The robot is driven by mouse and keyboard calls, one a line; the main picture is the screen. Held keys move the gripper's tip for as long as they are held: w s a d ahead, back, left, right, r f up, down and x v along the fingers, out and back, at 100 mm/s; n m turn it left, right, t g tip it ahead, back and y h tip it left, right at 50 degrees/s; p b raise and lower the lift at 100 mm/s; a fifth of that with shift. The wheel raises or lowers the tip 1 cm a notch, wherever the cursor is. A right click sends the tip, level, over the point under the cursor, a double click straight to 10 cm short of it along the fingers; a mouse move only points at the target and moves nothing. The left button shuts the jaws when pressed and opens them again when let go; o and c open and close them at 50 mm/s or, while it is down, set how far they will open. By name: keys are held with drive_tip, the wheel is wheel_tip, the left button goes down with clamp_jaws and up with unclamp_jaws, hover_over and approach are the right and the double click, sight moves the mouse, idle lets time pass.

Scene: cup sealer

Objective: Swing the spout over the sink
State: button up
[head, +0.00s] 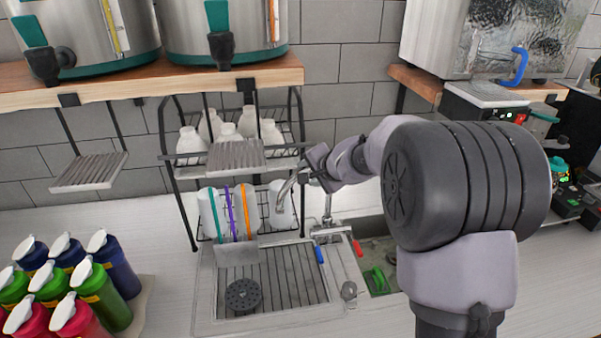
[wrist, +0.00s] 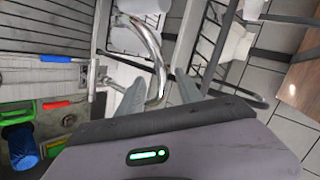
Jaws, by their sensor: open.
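The curved metal spout (head: 285,192) rises from the faucet base (head: 327,228) and reaches left, toward the drainboard side, in the head view. Blue (head: 319,253) and red (head: 357,248) handles flank the base. The sink basin (head: 372,290) lies right of the drainboard, partly hidden by my arm. In the wrist view the spout (wrist: 152,48) curves down between the fingertips of my gripper (wrist: 160,92). The gripper is open, one finger on each side of the spout's end; contact is not clear. In the head view my gripper (head: 312,165) is just above the spout, fingers hardly visible.
A wire rack (head: 172,190) with white bottles (head: 190,142) stands close behind and left of the spout. The ribbed drainboard (head: 285,275) holds a dark round strainer (head: 243,296). A green object (head: 377,281) is in the basin. A wooden shelf (head: 190,78) hangs above.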

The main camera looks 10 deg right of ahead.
drive_tip(key=x, duration=0.5)
clamp_jaws()
idle(1.4)
